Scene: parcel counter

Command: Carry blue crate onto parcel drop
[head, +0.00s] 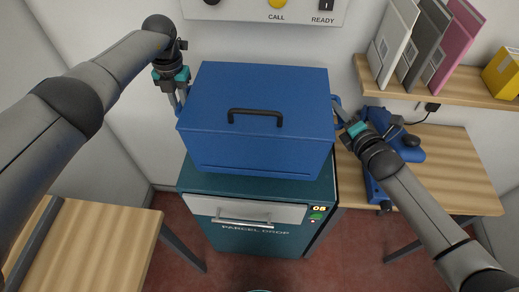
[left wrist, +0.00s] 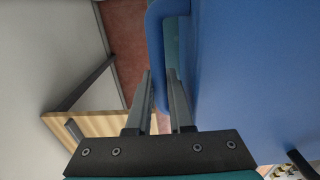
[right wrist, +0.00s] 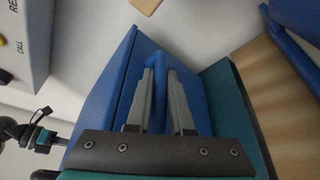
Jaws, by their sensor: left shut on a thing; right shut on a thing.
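The blue crate (head: 258,110) is a closed box with a black handle on its lid. In the head view it is over the teal parcel drop cabinet (head: 258,190), level or nearly so. I cannot tell whether its underside touches the cabinet top. My left gripper (head: 179,103) is shut on the crate's left side handle, which also shows in the left wrist view (left wrist: 157,50). My right gripper (head: 343,123) is shut on the right side handle, which shows between the fingers in the right wrist view (right wrist: 158,85).
A wooden table (head: 95,250) stands at the lower left and another (head: 450,160) at the right, with a blue device (head: 405,150) on it. A shelf (head: 440,85) with binders is above it. A wall panel (head: 265,10) with buttons is behind the crate.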

